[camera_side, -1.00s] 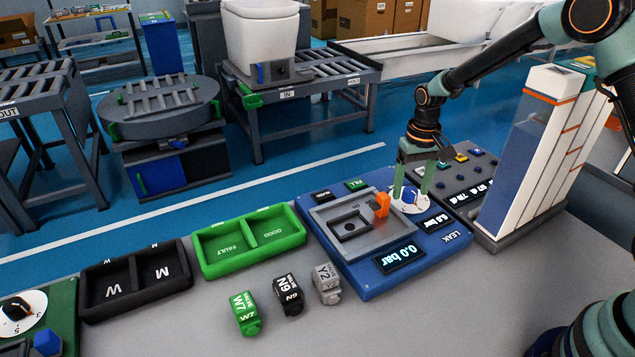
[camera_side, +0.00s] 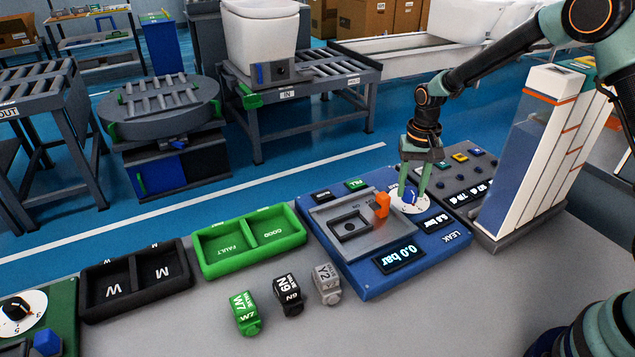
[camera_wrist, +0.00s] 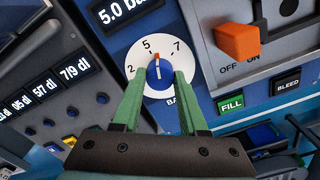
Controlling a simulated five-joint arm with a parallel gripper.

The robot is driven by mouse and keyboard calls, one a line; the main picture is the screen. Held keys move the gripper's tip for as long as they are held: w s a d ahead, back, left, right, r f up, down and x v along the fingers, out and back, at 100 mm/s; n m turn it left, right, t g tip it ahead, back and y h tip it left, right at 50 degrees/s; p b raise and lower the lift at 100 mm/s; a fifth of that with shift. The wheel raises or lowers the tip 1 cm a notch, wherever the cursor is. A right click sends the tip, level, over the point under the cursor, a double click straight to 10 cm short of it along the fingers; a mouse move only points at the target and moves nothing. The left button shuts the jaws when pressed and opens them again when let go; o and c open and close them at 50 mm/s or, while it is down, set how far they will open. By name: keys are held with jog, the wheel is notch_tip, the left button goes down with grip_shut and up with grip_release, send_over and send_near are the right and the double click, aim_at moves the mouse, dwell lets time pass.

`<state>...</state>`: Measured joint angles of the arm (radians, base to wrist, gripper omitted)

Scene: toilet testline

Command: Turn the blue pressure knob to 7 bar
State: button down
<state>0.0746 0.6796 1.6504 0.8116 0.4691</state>
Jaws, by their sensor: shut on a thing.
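The blue pressure knob (camera_wrist: 159,86) sits on a white round dial (camera_wrist: 187,70) marked 2, 5 and 7. Its red-tipped pointer is close to the 5. A display (camera_wrist: 122,12) beside the dial reads 5.0 bar in the wrist view. My gripper (camera_wrist: 158,78) has its two green fingers on either side of the knob, shut on it. In the side view, my gripper (camera_side: 413,196) reaches down to the dial (camera_side: 424,204) on the blue test panel (camera_side: 365,287), and the fingers partly hide the knob.
An orange lever (camera_side: 383,204) stands on the grey fixture left of the dial. A larger LEAK display (camera_side: 398,257) reads 0.0 bar. A grey button panel (camera_side: 482,163) and a white upright rack (camera_side: 530,150) are close on the right. Valve blocks (camera_side: 288,296) lie in front.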

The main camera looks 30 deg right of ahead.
aim_at(411, 190)
jog(key=m, duration=0.4)
jog(key=shift+r+m, duration=0.1)
jog(key=shift+m, duration=2.2)
jog(key=shift+c, duration=2.2)
grip_release()
notch_tip(411, 190, up, 12)
